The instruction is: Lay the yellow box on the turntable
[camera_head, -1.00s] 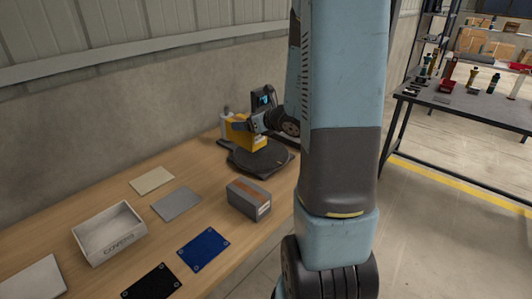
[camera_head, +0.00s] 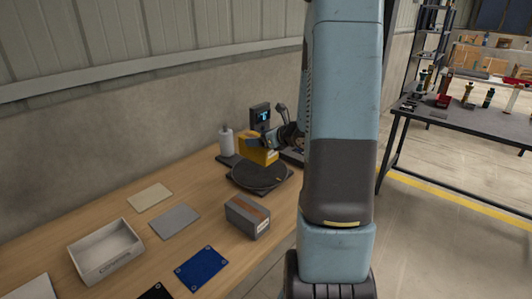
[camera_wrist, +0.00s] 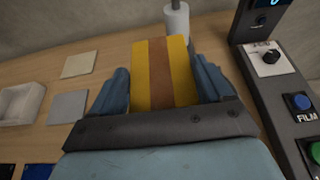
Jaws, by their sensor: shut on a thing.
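The yellow box (camera_head: 258,154) is held by my gripper (camera_head: 266,146), beyond and partly over the far edge of the round dark turntable (camera_head: 258,180) in the head view. In the wrist view the yellow box (camera_wrist: 146,75), with a brown band along its top, sits between the two blue fingers of my gripper (camera_wrist: 160,82). The turntable is hidden in the wrist view. The head view does not clearly show the gap between box and turntable.
A grey box with a brown strip (camera_head: 247,217) stands in front of the turntable. Flat plates, such as a grey one (camera_head: 174,221), and a white tray (camera_head: 105,252) lie to the left.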

